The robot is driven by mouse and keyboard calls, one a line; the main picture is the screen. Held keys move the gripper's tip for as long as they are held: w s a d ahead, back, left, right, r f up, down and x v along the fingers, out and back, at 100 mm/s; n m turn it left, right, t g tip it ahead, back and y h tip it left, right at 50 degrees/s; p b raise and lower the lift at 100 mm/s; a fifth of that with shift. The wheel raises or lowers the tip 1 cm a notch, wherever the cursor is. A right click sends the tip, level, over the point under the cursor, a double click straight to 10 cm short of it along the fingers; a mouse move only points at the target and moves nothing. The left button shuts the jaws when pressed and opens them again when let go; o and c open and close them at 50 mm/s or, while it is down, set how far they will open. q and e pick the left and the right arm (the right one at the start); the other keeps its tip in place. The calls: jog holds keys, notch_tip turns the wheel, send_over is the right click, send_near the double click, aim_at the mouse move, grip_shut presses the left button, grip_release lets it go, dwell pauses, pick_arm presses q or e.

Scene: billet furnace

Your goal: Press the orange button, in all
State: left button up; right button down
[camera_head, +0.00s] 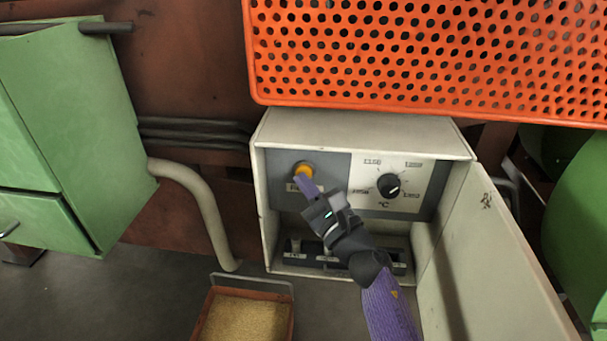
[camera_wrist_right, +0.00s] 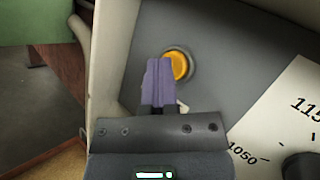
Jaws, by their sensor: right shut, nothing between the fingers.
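The orange button (camera_head: 303,168) sits at the upper left of the grey panel inside the open control box. It also shows in the right wrist view (camera_wrist_right: 179,66), ringed in grey and partly covered by my fingers. My right gripper (camera_head: 304,182) is shut and empty, with its purple fingertips at the button's lower edge. In the right wrist view the fingertips (camera_wrist_right: 158,64) overlap the button's left side. I cannot tell whether they touch it or press it. My left gripper is not in view.
The control box (camera_head: 360,130) has a black dial (camera_head: 388,185) right of the button and its door (camera_head: 505,260) open at the right. An orange perforated panel (camera_head: 430,100) hangs above. A tray of grainy material (camera_head: 292,318) stands below. Green cabinets (camera_head: 75,130) are at the left.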

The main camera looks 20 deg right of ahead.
jog(key=shift+s+a, duration=0.35)
jog(key=shift+s, duration=0.4)
jog(key=s, duration=0.1)
jog(key=s+a+p, duration=0.1)
jog(key=s, duration=0.1)
jog(key=s+a, duration=0.1)
jog(key=shift+s, duration=0.3)
dwell(0.6)
